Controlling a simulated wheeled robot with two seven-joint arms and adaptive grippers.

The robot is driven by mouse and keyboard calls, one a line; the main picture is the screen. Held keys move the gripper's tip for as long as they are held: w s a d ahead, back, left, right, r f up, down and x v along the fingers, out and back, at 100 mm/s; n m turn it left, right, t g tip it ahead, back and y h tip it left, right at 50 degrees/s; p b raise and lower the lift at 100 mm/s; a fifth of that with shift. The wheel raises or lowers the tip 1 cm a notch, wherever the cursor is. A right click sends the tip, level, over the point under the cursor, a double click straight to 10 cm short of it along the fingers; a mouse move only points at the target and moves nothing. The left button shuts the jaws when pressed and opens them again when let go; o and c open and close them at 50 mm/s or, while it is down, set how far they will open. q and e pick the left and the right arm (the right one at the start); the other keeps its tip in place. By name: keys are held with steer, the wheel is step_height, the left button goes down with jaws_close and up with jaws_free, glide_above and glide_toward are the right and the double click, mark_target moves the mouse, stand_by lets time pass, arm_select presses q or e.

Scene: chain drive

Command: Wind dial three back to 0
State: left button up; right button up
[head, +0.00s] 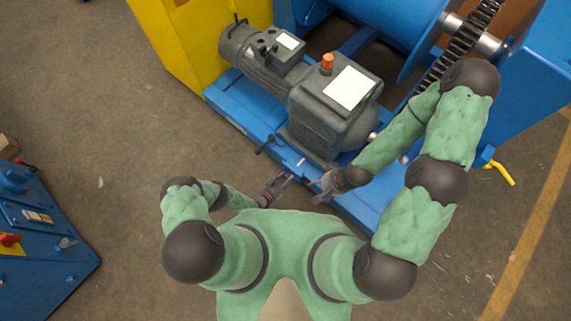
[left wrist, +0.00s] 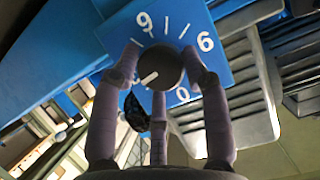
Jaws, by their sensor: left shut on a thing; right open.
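In the left wrist view a dark round knob (left wrist: 160,67) sits on a blue dial plate (left wrist: 217,68) with white ticks and digits. A 9 and a 6 can be read above it; another digit below right is partly hidden. The knob's pale mark points to the lower left of that view. My left gripper (head: 285,180) has its fingers around the knob, shut on it. In the head view the dial is too small to make out. My right gripper (head: 318,188) is open and empty, close to the right of my left one, by the blue base's edge.
A grey motor and gearbox (head: 330,110) with an orange cap stand on the blue base (head: 235,108). A large chain (head: 455,50) and blue drum are behind my right arm. A blue control panel (head: 45,240) stands at far left. The floor between is clear.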

arm_select(q)
steer(key=shift+w+a+f, duration=0.15)
steer(key=shift+a, duration=0.25)
steer(key=shift+w+a+n+g+h, duration=0.1)
steer(key=shift+n+g+h, duration=0.4)
steer(key=shift+n, duration=0.65)
steer(key=shift+w+a+n+g+h, duration=0.1)
steer(key=shift+n+g+h, duration=0.2)
steer(key=shift+n+h, duration=0.65)
steer(key=shift+n+y, duration=0.25)
steer(key=shift+n, duration=0.05)
steer(key=o, duration=1.1)
steer(key=shift+f, duration=0.1)
steer(key=shift+c, duration=0.2)
steer(key=shift+s+d, duration=0.15)
steer(key=shift+d, duration=0.05)
steer(key=shift+r, duration=0.2)
